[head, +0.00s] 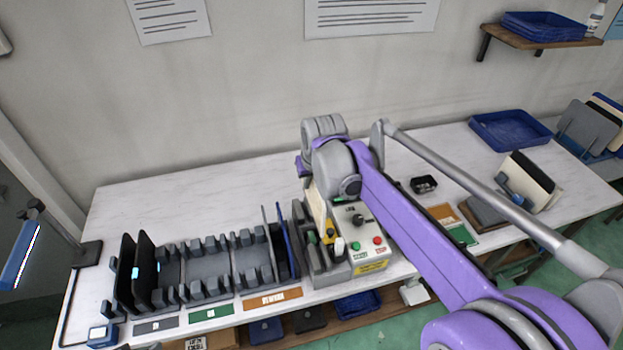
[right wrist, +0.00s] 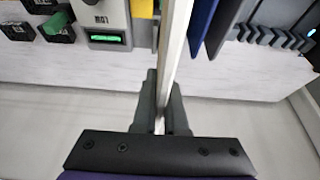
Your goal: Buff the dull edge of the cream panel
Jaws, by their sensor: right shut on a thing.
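My right gripper (right wrist: 164,92) is shut on a thin cream panel (right wrist: 177,45), seen edge-on between its two grey fingers in the right wrist view. In the head view a cream strip of the panel (head: 317,206) shows below my purple right arm, at the left side of the buffing machine (head: 358,232). The machine has a knob, green and red buttons and a yellow label. In the right wrist view the machine (right wrist: 108,18) is just left of the panel, with a lit green display. I cannot tell whether they touch. The panel's dull edge cannot be made out. My left gripper is out of view.
A slotted grey rack (head: 208,265) left of the machine holds dark panels (head: 146,270) and a blue panel (head: 288,238). At the right are a holder with a cream panel (head: 533,185) and a blue tray (head: 510,130). The table's back left (head: 190,205) is clear.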

